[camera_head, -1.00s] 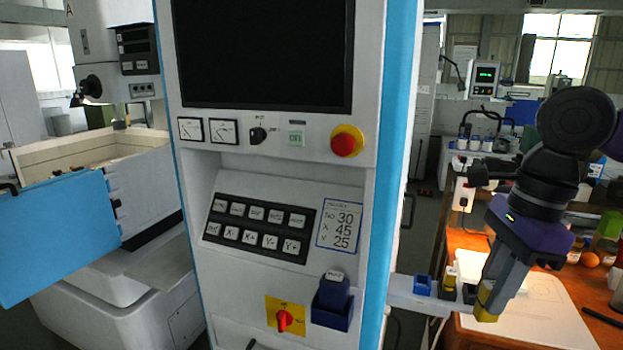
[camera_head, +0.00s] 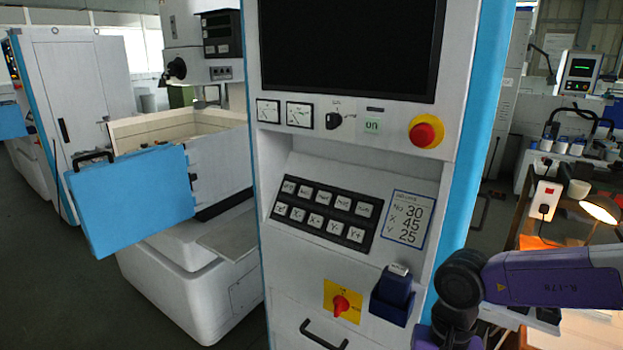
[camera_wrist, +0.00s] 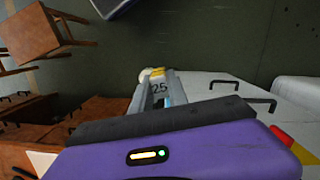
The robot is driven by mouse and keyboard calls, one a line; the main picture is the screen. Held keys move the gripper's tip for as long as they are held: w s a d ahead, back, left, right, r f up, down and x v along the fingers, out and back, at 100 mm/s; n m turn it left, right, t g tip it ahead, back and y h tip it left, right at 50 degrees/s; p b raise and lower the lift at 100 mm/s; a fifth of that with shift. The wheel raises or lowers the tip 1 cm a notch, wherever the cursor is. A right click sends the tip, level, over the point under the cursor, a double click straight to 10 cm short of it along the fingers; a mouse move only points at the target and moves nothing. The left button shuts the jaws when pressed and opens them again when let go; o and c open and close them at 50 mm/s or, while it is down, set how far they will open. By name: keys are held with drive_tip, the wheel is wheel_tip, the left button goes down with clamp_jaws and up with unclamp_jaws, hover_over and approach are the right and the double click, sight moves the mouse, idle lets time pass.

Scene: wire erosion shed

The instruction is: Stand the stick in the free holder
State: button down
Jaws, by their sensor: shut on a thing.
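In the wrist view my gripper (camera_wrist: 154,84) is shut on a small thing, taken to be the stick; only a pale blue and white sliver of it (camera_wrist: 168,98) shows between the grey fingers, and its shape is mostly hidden. The gripper is over open dark floor in that view. In the head view it is out of sight. No empty holder can be made out for certain.
The machine panel has a keypad (camera_head: 325,214), a red stop button (camera_head: 427,132) and a yellow-backed red switch (camera_head: 341,303). A blue door (camera_head: 130,198) stands open at left. A workbench with a lit lamp (camera_head: 600,208) is at right.

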drive_tip(key=s+a+f+n, duration=0.2)
drive_tip(key=s+f+n, duration=0.2)
drive_tip(key=f, duration=1)
drive_tip(key=s, duration=0.2)
drive_tip(key=shift+s+f+h, duration=0.3)
drive_tip(key=shift+s, duration=0.1)
